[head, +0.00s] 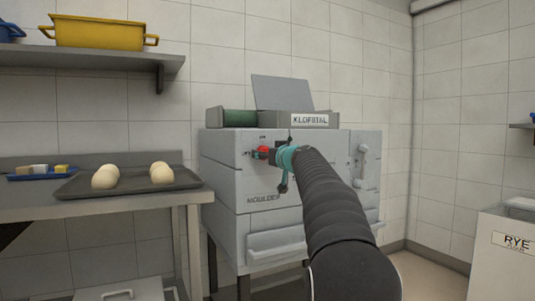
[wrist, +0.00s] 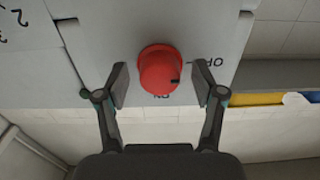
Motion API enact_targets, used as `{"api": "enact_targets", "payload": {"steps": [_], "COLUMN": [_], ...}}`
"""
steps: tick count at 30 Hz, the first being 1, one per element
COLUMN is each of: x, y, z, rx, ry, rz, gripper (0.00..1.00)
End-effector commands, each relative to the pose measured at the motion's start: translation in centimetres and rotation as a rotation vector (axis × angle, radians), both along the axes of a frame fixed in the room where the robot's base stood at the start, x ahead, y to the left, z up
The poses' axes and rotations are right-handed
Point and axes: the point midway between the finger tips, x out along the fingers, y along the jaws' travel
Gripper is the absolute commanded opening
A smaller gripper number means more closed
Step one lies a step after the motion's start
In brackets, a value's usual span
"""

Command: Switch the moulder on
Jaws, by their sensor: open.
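The moulder (head: 228,170) is a pale grey machine with its name lettered on the front. Its red knob (head: 262,152) sits high on the front panel. In the wrist view the round red knob (wrist: 158,65) lies between the fingertips of my gripper (wrist: 159,78), with a gap on both sides. A dark mark on the knob is at its right side, towards the "OFF" lettering. The "ON" lettering shows partly below the knob. My gripper is open and also shows in the head view (head: 283,160), just right of the knob, hiding part of the panel.
A steel table (head: 110,204) at left holds a dark tray (head: 130,184) with several dough balls. A shelf (head: 100,58) above carries a yellow tub (head: 100,32). A bin labelled RYE (head: 500,265) stands at right. A "KLOFSTAL" plate (head: 310,120) tops the machine.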

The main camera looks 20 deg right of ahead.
Motion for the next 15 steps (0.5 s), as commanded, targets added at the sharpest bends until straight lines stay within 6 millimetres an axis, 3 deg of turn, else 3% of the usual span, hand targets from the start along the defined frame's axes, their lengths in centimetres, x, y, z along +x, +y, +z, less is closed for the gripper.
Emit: {"api": "enact_targets", "payload": {"steps": [3, 4, 11, 15], "x": [-0.03, -0.03, -0.05, -0.05], "y": [-0.01, -0.01, -0.02, -0.02], "z": [0.01, 0.01, 0.03, 0.03], "rx": [0.0, 0.0, 0.0, 0.001], "ry": [0.0, 0.0, -0.001, -0.001], "rz": [0.0, 0.0, 0.0, -0.001], "gripper": [0.69, 0.64, 0.08, 0.08]}}
